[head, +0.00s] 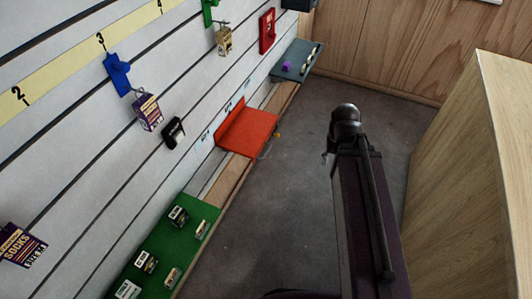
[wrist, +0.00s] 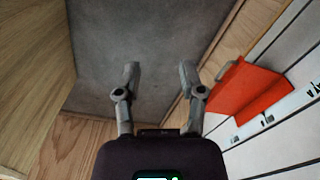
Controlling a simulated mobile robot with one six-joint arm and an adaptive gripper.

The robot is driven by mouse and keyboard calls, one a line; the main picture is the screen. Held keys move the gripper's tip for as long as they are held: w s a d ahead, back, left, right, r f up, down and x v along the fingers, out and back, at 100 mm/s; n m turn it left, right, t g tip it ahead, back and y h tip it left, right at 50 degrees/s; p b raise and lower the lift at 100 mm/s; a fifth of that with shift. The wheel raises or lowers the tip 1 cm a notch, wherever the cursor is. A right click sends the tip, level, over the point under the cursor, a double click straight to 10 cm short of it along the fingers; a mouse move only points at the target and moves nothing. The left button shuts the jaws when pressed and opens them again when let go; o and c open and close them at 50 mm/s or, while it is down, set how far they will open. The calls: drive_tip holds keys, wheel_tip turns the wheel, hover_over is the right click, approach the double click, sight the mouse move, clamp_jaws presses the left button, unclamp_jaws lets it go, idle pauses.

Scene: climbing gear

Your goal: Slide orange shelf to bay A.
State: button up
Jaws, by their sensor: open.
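The orange shelf (head: 250,130) is mounted low on the slatted wall in the head view, between a green shelf and a grey shelf. Its top looks empty. In the wrist view the orange shelf (wrist: 255,90) is at the right, with a grey handle-like piece on its edge. My gripper (wrist: 158,75) is open and empty, its fingers pointing over the grey floor. The right finger is close to the shelf in the picture, with no contact visible. I cannot make out which bay is A.
A green shelf (head: 150,250) holds several small boxes at lower left. A grey shelf (head: 297,60) holds small items farther back. Hooks with hanging packs line the wall above. A wooden cabinet (head: 475,170) stands at right. The grey floor (head: 285,190) between is clear.

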drive_tip(key=w+a+f+m+t+y+b, duration=0.1)
drive_tip(key=w+a+f+y+b, duration=0.3)
drive_tip(key=f+b, duration=0.5)
drive_tip(key=w+a+f+t+y+b, duration=0.1)
drive_tip(key=w+a+f+y+b, duration=0.2)
drive_tip(key=w+f+b, duration=0.5)
drive_tip(key=m+t+y+b, duration=0.3)
drive_tip(key=y+b, duration=0.5)
drive_tip(key=b, duration=1.7)
approach(267, 152)
drive_tip(key=f+v, duration=0.1)
drive_tip(key=v, duration=0.3)
drive_tip(key=shift+a+r, duration=0.15)
drive_tip(key=shift+r, duration=0.1)
drive_tip(key=b+x, duration=0.1)
drive_tip(key=x, duration=0.6)
drive_tip(key=b+x, duration=0.2)
drive_tip(key=x, duration=0.5)
drive_tip(key=shift+w, duration=0.2)
clamp_jaws()
